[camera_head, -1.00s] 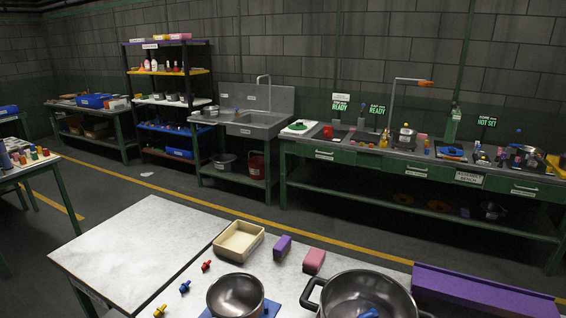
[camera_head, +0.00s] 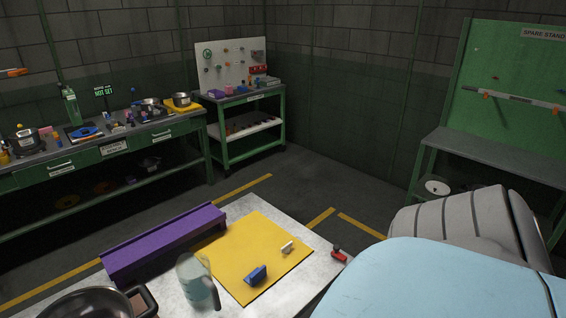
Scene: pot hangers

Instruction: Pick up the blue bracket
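A small blue bracket (camera_head: 257,275) rests on the yellow mat (camera_head: 232,250) on the table in front of me, near the mat's front right part. A small pale bracket-like piece (camera_head: 287,247) lies on the same mat, behind and to the right of the blue one. A large pale blue and grey arm part of mine fills the lower right and hides the table's right end. Neither gripper's fingers show in the head view.
A purple channel-shaped block (camera_head: 165,243) lies along the mat's left side. A small red and black item (camera_head: 338,254) lies right of the mat.

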